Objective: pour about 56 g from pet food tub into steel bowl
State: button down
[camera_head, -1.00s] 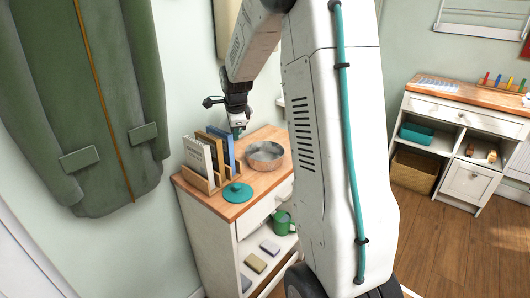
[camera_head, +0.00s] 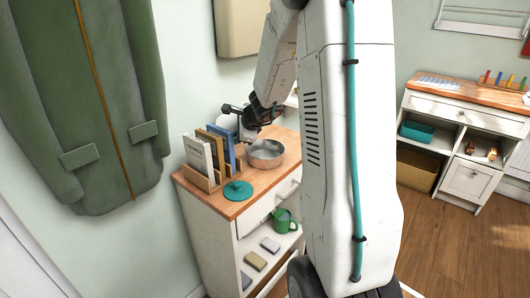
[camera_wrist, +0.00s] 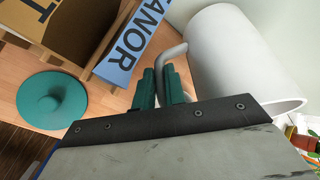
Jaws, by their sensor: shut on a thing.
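The pet food tub (camera_wrist: 232,62), a white cylinder with a side handle, fills the upper right of the wrist view. My gripper (camera_wrist: 162,84) has its teal fingers shut on the tub's handle. In the head view the tub (camera_head: 229,122) shows partly behind my gripper (camera_head: 246,124), raised at the back of the cabinet top. The steel bowl (camera_head: 265,154) stands on the wooden top, in front and to the right of the tub. The bowl is out of the wrist view. The tub's contents and any stream are not visible.
A wooden rack of books (camera_head: 207,162) stands left of the bowl. A teal round lid (camera_head: 238,190) lies at the top's front; it also shows in the wrist view (camera_wrist: 52,100). A beige wall box (camera_head: 243,28) hangs above. A green mug (camera_head: 285,221) sits on the shelf below.

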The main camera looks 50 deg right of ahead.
notch_tip(320, 180, down, 2)
jog(key=shift+t, duration=0.3)
jog(key=shift+w+d+t+y+p, duration=0.1)
jog(key=shift+t+y+p, duration=0.2)
jog(key=shift+t+p, duration=0.5)
jog(key=shift+s+d+f+m+t+y, duration=0.15)
jog(key=shift+s+f+t, duration=0.15)
jog(key=shift+t, duration=0.25)
jog(key=shift+s+d+f+m+t+y, duration=0.1)
jog(key=shift+s+f+m+t+y, duration=0.1)
jog(key=shift+s+t, duration=0.3)
jog(key=shift+w+f+t, duration=0.15)
jog(key=shift+f+t, duration=0.1)
jog(key=shift+t, duration=0.5)
jog(key=shift+r+m+t+y+p, duration=0.15)
jog(key=shift+r+t+p, duration=0.1)
jog(key=shift+t+p, duration=0.45)
jog(key=shift+r+m+t+y+p, duration=0.1)
jog(key=shift+r+t+p, duration=0.15)
jog(key=shift+t+p, duration=0.4)
jog(key=shift+s+r+t+p, duration=0.1)
jog(key=shift+s+t+p, duration=0.1)
jog(key=shift+t+p, duration=0.4)
dwell(0.7)
jog(key=shift+g, duration=0.25)
